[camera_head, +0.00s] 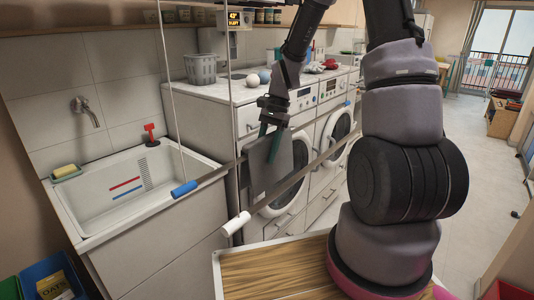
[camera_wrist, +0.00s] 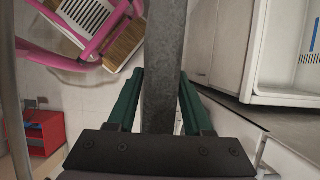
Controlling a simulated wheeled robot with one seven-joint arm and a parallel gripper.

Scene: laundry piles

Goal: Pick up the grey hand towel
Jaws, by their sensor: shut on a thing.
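The grey hand towel (camera_head: 271,172) hangs from my gripper (camera_head: 268,136) in the head view, in the air in front of the washing machines. In the wrist view the towel (camera_wrist: 162,60) appears edge-on as a narrow grey strip between the two green fingers of my gripper (camera_wrist: 160,88). The fingers are shut on it. Its lower part in the head view is crossed by a thin rail.
A sink (camera_head: 130,190) stands at the left, with a sponge on its rim. Thin rails with a blue grip (camera_head: 184,189) and a white grip (camera_head: 236,223) cross the foreground. The right-hand floor is mostly clear.

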